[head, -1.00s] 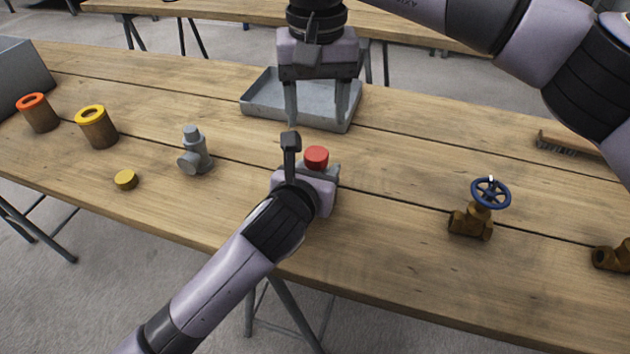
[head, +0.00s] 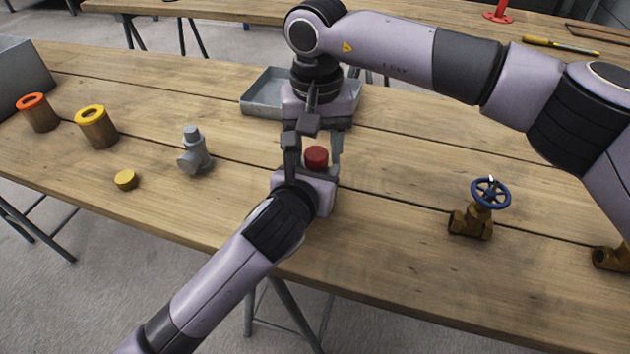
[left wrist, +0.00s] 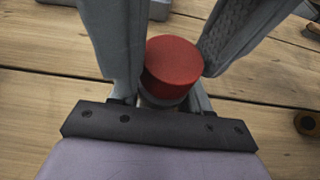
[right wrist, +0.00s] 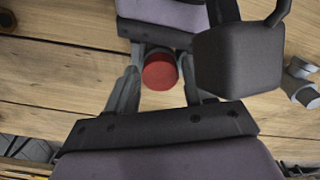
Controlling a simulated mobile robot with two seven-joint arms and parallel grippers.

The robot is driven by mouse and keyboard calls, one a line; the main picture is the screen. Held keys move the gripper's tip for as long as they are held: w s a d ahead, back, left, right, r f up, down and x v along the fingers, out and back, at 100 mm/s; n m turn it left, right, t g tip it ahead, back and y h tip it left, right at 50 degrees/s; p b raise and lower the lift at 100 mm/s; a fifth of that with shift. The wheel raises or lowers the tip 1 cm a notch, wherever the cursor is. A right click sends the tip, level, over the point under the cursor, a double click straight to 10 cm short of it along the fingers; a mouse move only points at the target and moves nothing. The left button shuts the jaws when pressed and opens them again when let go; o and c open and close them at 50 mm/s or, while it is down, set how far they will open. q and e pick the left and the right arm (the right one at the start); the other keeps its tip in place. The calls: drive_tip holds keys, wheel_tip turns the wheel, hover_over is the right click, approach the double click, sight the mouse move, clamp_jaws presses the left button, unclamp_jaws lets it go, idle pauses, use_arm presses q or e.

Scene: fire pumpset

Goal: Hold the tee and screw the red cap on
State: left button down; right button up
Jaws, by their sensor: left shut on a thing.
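The red cap (head: 316,157) sits upright at my left gripper (head: 316,177), on top of what that gripper holds. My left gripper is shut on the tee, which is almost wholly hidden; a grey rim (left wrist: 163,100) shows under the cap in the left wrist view. My right gripper (head: 314,166) points down from above, open, with one finger on each side of the cap. In the right wrist view the cap (right wrist: 160,72) lies between its fingers, with gaps on both sides. Whether the cap's thread is engaged cannot be seen.
A grey fitting (head: 195,152) and a yellow cap (head: 125,180) stand left. Farther left are yellow-ringed (head: 97,128) and orange-ringed (head: 38,113) cylinders. A valve with a blue handwheel (head: 490,193) stands right, a brass fitting (head: 610,258) at the edge. A metal tray (head: 262,95) lies behind.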

drive_tip(key=c, duration=0.7)
drive_tip(key=m, duration=0.4)
drive_tip(key=shift+m, duration=0.4)
drive_tip(key=shift+c, duration=0.2)
drive_tip(key=m, duration=0.5)
drive_tip(key=o, duration=1.2)
drive_tip(key=shift+c, duration=0.2)
